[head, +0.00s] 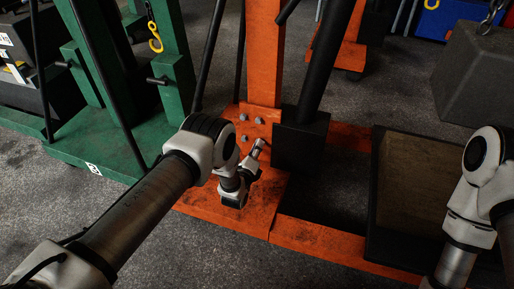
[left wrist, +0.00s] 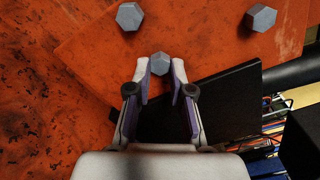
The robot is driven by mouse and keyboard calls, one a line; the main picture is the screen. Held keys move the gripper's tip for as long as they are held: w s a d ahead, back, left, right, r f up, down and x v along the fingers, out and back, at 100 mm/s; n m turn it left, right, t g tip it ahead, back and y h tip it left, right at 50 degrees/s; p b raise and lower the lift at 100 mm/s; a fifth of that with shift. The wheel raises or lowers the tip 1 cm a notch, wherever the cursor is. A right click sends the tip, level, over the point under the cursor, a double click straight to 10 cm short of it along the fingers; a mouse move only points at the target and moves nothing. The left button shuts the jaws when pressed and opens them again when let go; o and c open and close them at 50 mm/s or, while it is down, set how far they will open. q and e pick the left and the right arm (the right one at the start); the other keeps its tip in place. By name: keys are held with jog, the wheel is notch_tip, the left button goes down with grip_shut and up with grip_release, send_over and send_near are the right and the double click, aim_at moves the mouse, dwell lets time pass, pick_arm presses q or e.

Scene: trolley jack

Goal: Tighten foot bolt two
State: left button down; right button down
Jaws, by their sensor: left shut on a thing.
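My left gripper (head: 259,151) is at the orange foot plate of the jack, on the left of the black block. In the left wrist view its fingertips (left wrist: 160,72) are shut on a grey hex foot bolt (left wrist: 160,63), one finger on each side of the head. Two other hex bolts show beyond the fingers, one at the upper left (left wrist: 130,17) and one at the upper right (left wrist: 261,18). In the head view, bolts such as the left upper one (head: 243,117) stand on the plate (head: 232,110). No number on the bolts is visible. My right gripper is out of view.
An orange post (head: 264,60) rises behind the bolts, with a black block (head: 301,140) close to the right of my gripper. A green jack (head: 100,130) stands at the left. A dark-framed panel (head: 410,190) lies at the right, near my right arm.

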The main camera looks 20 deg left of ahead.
pick_arm(q)
jog(key=c, duration=1)
grip_release()
jog(key=shift+c, duration=0.2)
jog(key=s, duration=1.2)
jog(key=shift+a, duration=0.2)
